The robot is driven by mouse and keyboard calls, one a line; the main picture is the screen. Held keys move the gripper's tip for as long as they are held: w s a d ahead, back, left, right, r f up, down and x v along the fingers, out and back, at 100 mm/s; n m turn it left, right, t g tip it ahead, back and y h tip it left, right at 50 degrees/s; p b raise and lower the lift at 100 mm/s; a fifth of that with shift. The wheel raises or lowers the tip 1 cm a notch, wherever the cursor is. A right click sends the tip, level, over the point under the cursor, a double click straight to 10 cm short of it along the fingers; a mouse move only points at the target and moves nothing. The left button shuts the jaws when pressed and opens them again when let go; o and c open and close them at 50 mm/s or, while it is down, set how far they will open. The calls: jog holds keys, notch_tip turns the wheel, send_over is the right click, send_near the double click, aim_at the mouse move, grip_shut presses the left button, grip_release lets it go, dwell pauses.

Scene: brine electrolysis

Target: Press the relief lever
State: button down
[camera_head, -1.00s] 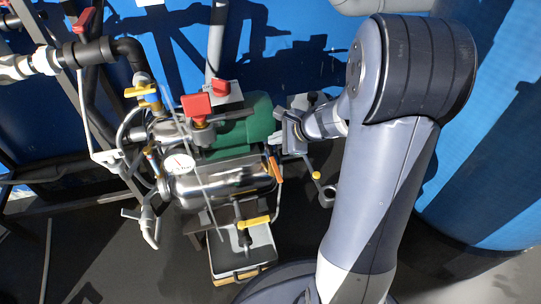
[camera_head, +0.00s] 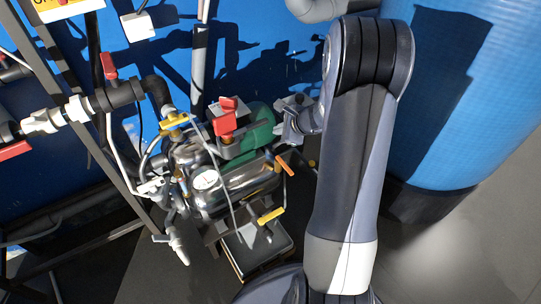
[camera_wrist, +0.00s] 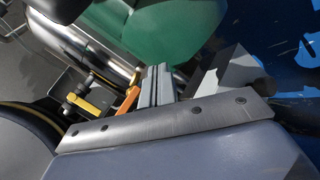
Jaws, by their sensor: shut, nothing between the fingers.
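An orange lever (camera_head: 285,163) sticks out at the right end of the shiny metal tank (camera_head: 240,192); I take it to be the relief lever. My gripper (camera_head: 289,133) is just above and slightly right of it in the head view. In the wrist view the orange lever (camera_wrist: 130,101) lies just left of my gripper's fingers (camera_wrist: 156,86), partly hidden behind the grey wrist plate. The fingers are together with nothing between them. I cannot tell whether they touch the lever.
A green cylinder (camera_head: 258,124) sits behind the tank. A yellow-handled valve (camera_head: 271,215) is below, above a tray (camera_head: 252,270). A gauge (camera_head: 206,180), red handles (camera_head: 228,122) and pipes crowd the left. A large blue tank (camera_head: 465,100) stands at right.

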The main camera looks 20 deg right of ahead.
dwell(0.5)
jog(key=b, duration=0.6)
send_over(279, 157)
notch_tip(279, 157, down, 7)
jog(key=shift+r, duration=0.1)
jog(key=shift+f+b, duration=0.8)
jog(key=shift+f, duration=0.2)
dwell(0.8)
jog(key=shift+f+b, duration=0.4)
jog(key=shift+b, duration=0.15)
jog(key=shift+f, duration=0.2)
